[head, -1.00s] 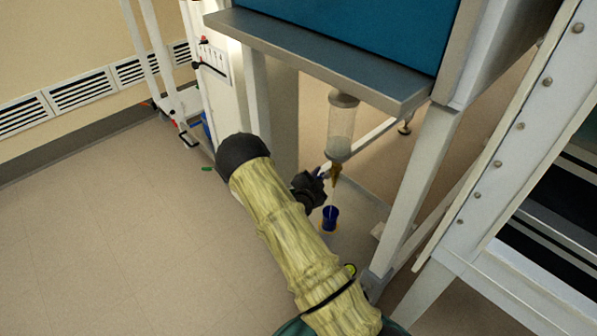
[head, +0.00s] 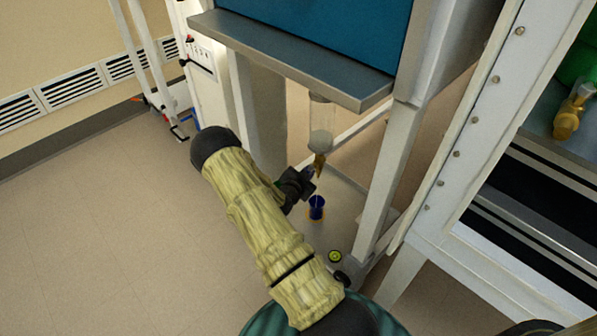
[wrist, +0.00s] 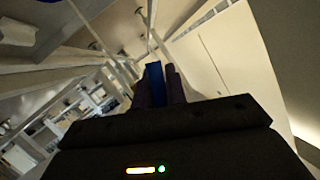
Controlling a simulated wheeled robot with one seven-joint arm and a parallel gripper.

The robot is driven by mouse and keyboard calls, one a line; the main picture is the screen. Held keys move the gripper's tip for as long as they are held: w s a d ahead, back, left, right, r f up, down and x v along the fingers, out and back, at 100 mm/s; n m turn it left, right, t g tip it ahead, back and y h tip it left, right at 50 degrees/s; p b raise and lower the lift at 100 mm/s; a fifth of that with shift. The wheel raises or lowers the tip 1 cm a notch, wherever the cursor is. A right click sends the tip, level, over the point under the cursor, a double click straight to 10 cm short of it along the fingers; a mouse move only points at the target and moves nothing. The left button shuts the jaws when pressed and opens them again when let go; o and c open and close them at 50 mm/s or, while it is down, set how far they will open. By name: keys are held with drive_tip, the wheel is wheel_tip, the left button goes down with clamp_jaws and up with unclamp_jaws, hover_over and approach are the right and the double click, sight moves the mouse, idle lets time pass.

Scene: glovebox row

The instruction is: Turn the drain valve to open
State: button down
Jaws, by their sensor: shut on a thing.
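The drain valve (head: 319,166) is a brass fitting under a clear cylinder (head: 322,118) that hangs below the glovebox. My gripper (head: 308,176) is right beside the valve, on its left in the head view. In the wrist view my gripper (wrist: 157,84) has its two dark fingers closed on a blue piece, which looks like the valve handle (wrist: 154,74). The handle's exact angle is hard to tell, as the gripper covers much of it. A blue cup (head: 316,208) stands below the valve.
The glovebox's metal ledge (head: 290,60) overhangs the valve. A white frame leg (head: 383,180) stands to its right. A neighbouring cabinet (head: 470,150) with a sloping white edge fills the right side. The floor (head: 110,220) on the left is clear.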

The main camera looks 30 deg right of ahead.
idle(0.4)
drive_tip(key=c, duration=1.4)
unclamp_jaws()
drive_tip(key=shift+c, duration=0.2)
